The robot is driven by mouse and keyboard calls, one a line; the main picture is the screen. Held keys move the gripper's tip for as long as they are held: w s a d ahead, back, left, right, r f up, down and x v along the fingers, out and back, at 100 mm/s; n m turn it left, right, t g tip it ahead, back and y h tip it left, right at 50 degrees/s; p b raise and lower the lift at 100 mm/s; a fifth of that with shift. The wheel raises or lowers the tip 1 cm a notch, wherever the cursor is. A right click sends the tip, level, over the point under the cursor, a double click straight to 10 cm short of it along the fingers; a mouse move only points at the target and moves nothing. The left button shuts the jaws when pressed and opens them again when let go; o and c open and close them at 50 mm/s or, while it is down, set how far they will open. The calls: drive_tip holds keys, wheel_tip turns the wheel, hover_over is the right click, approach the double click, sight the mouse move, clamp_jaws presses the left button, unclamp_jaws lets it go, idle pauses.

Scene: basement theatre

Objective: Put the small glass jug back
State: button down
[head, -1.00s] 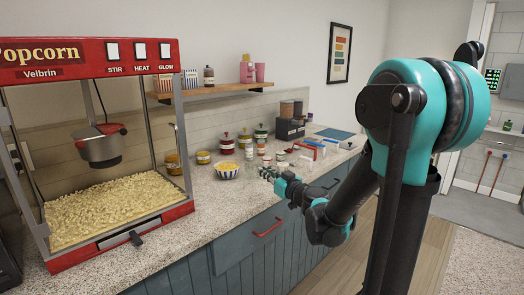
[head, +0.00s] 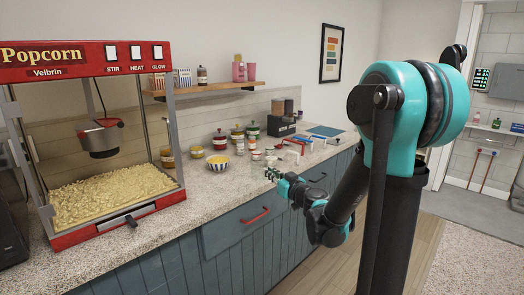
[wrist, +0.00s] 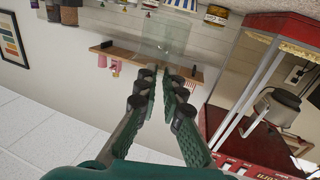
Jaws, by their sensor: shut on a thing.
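My gripper (wrist: 164,78) is closed on the small glass jug (wrist: 163,42), which shows in the wrist view as a faint, clear shape at the fingertips. Its outline is hard to make out against the wall and shelf behind. In the head view my gripper (head: 272,174) is over the front edge of the counter, to the right of the striped bowl. The jug is too small and clear to make out there.
The speckled counter (head: 232,196) holds a striped bowl (head: 217,163), several lidded jars, a dark machine (head: 281,125) and a blue mat (head: 326,131). A red popcorn machine (head: 115,218) stands at left. A wooden shelf (head: 215,90) hangs above. Open floor lies at right.

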drive_tip(key=w+d+f+m+t+h, duration=0.1)
drive_tip(key=w+d+f+m+h, duration=0.2)
drive_tip(key=w+d, duration=0.5)
drive_tip(key=w+d+f+m+t+h, duration=0.1)
drive_tip(key=w+d+f+m+h, duration=0.2)
drive_tip(key=w+d+f+h, duration=0.3)
drive_tip(key=shift+w+d+f+t, duration=0.3)
drive_tip(key=shift+w+d+f, duration=0.2)
drive_tip(key=shift+w+d, duration=0.55)
drive_tip(key=shift+w+a, duration=0.15)
